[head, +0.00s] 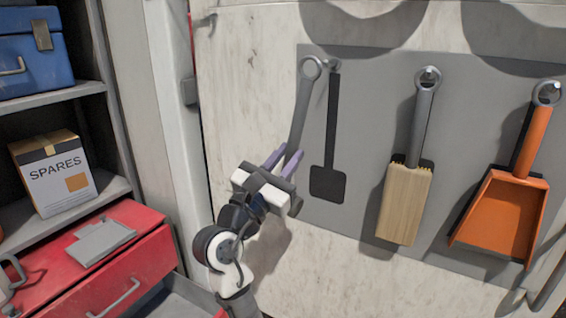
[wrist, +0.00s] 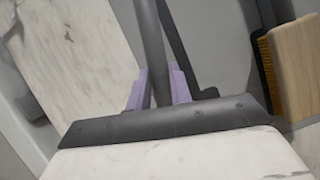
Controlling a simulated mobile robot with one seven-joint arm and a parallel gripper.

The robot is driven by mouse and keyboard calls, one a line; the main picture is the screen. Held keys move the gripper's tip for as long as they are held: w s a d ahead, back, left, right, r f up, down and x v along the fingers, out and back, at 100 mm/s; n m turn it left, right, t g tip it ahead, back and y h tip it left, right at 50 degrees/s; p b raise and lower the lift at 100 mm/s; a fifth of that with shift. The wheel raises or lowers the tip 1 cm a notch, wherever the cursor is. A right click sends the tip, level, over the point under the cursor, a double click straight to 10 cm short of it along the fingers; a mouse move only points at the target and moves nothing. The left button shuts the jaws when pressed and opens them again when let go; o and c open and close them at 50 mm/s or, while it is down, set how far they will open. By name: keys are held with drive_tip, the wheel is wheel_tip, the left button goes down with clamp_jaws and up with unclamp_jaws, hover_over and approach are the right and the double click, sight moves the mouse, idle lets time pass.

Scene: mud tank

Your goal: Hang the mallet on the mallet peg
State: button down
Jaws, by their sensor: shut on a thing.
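The mallet (head: 302,112) has a long grey handle with a ring at its upper end. My gripper (head: 283,158) is shut on the lower handle, its purple fingers either side of it. The handle also shows between the fingers in the wrist view (wrist: 151,45). The mallet leans slightly, ring up and to the right. The mallet peg (head: 335,66) is a small metal peg above a black mallet-shaped outline (head: 329,182) on the grey board. The ring appears just left of the peg; I cannot tell its depth from the board. The mallet's head is mostly hidden by my gripper.
A wooden-backed brush (head: 403,203) and an orange dustpan (head: 503,212) hang on pegs to the right. Shelves with a SPARES box (head: 55,178) and a blue toolbox (head: 30,60) stand left, beside a red drawer unit (head: 140,272). A door post lies between.

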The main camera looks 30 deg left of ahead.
drive_tip(key=b, duration=0.3)
approach(316, 138)
drive_tip(key=shift+w+r, duration=1.65)
drive_tip(key=shift+w+d+f+p, duration=0.25)
drive_tip(key=shift+w+f+p, duration=0.35)
drive_tip(key=shift+w, duration=0.15)
drive_tip(key=shift+d, duration=0.15)
drive_tip(key=c, duration=1.2)
unclamp_jaws()
drive_tip(key=shift+w+d, duration=0.1)
drive_tip(key=shift+w, duration=0.2)
drive_tip(key=shift+s, duration=0.25)
drive_tip(key=shift+s+a+f, duration=0.2)
drive_tip(key=shift+a, duration=0.1)
drive_tip(key=b+v, duration=0.4)
drive_tip(key=v, duration=0.9)
drive_tip(key=shift+s+r, duration=0.15)
drive_tip(key=shift+s, duration=0.05)
